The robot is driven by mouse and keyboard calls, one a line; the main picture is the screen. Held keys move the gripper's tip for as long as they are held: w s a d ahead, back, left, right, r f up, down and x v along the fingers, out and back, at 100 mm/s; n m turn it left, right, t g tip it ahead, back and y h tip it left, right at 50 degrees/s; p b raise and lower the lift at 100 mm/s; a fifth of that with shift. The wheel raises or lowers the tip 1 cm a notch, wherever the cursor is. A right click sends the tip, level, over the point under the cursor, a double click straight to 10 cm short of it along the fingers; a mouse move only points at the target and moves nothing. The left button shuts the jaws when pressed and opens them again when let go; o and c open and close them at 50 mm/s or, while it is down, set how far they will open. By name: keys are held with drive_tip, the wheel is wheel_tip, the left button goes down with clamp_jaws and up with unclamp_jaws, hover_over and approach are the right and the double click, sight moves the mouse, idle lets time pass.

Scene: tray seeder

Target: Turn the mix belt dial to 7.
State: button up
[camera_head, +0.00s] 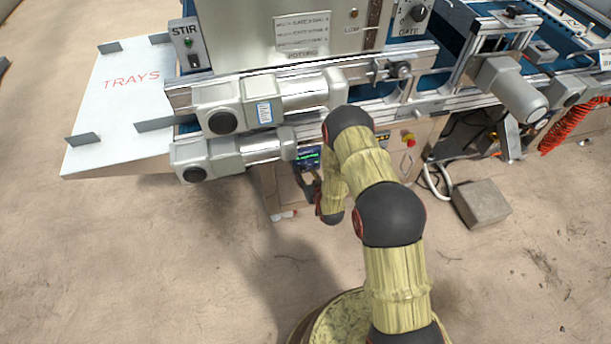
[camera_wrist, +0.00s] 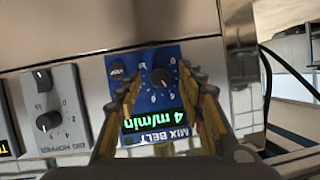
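The mix belt dial (camera_wrist: 160,77) is a small black knob with white numbers around it on a blue panel (camera_wrist: 148,97), upside down in the wrist view. The green display (camera_wrist: 153,117) reads 4 m/min. I cannot make out the dial's pointer. My gripper (camera_wrist: 157,80) is open, with one finger on each side of the dial. Gaps show between fingers and knob, and I see no contact. In the head view the blue panel (camera_head: 308,157) is small and partly covered by my arm; the dial cannot be made out there.
A grey hopper panel (camera_wrist: 46,105) with two knobs is at the left. A motor (camera_head: 235,152) juts out above the work area. A grey block (camera_head: 482,204) lies on the floor at right.

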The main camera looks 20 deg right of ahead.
drive_tip(key=shift+w, duration=0.2)
drive_tip(key=shift+c, duration=0.7)
drive_tip(key=c, duration=0.7)
clamp_jaws()
